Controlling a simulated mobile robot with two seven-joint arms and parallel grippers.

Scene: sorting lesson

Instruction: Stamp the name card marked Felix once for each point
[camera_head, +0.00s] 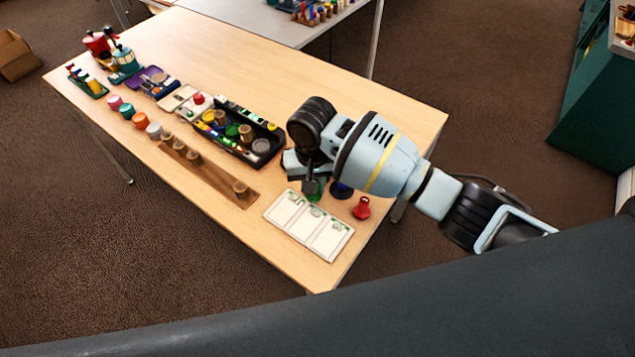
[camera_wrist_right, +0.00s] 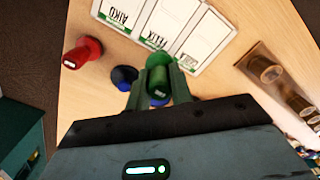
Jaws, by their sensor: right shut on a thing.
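My right gripper (camera_head: 313,183) is shut on a green stamp (camera_wrist_right: 158,80), which also shows below the fingers in the head view (camera_head: 315,196). The stamp is beside the near edge of the card row, not over a card; whether it touches the table I cannot tell. Three white name cards lie side by side. The Felix card (camera_wrist_right: 157,22) is the middle one (camera_head: 309,224), with the Aiko card (camera_wrist_right: 122,12) to its left in the wrist view. The third name (camera_wrist_right: 205,40) is hard to read. Any stamp marks are too small to tell. My left gripper is out of view.
A red stamp (camera_head: 361,208) and a dark blue stamp (camera_head: 341,189) stand close to my right gripper. A wooden strip with pegs (camera_head: 215,178) and a black tray of items (camera_head: 272,140) lie left of the cards. Bare table lies beyond the tray.

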